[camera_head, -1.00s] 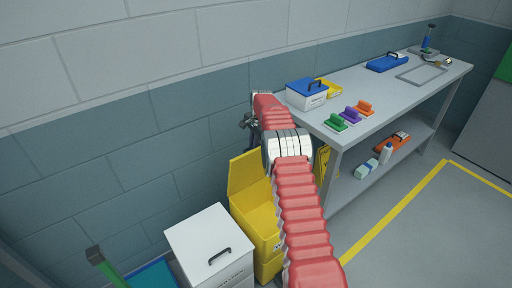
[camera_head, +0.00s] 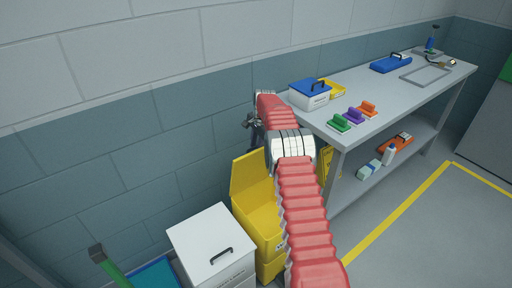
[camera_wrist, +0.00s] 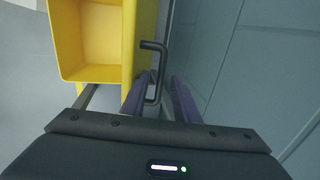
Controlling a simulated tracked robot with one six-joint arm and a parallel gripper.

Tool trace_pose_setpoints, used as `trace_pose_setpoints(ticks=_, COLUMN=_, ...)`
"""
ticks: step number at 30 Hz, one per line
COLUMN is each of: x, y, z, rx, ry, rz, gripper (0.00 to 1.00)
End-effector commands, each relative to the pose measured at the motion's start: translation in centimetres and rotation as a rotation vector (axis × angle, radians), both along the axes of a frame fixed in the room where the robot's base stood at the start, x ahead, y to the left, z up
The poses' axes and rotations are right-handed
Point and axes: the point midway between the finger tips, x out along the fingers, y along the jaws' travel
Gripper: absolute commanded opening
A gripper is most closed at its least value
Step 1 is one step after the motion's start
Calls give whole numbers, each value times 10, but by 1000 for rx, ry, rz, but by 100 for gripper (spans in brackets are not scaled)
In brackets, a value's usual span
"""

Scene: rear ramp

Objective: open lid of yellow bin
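The yellow bin (camera_head: 266,240) stands low beside the wall, partly hidden by my arm. Its yellow lid (camera_head: 249,174) is raised, standing up at the back against the wall side, and the bin's inside shows. In the wrist view the open bin (camera_wrist: 92,40) is at upper left, and a black handle (camera_wrist: 155,72) stands out from the outer face of the lid (camera_wrist: 146,25). My gripper (camera_wrist: 160,98) is open, its purple fingers apart on either side of the handle's lower end. In the head view my gripper (camera_head: 251,122) is above the lid, small and dark.
A white bin (camera_head: 213,246) with a black handle stands left of the yellow bin. The wall is close behind. Floor (camera_head: 425,240) marked with yellow lines is clear at right.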

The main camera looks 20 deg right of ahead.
Motion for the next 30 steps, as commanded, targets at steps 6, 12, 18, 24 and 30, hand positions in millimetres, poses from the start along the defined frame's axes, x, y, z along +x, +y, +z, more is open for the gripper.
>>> trace_pose_setpoints(ticks=6, x=-4, y=-1, z=23, rx=-1, ry=-1, rz=0, gripper=28)
trace_pose_setpoints(ticks=12, x=-11, y=-2, z=57, rx=0, ry=-1, rz=1, gripper=28)
trace_pose_setpoints(ticks=18, x=-17, y=-3, z=91, rx=0, ry=-1, rz=1, gripper=28)
trace_pose_setpoints(ticks=24, x=-23, y=-4, z=119, rx=1, ry=1, rz=1, gripper=28)
trace_pose_setpoints(ticks=30, x=-26, y=-5, z=130, rx=0, ry=2, rz=1, gripper=28)
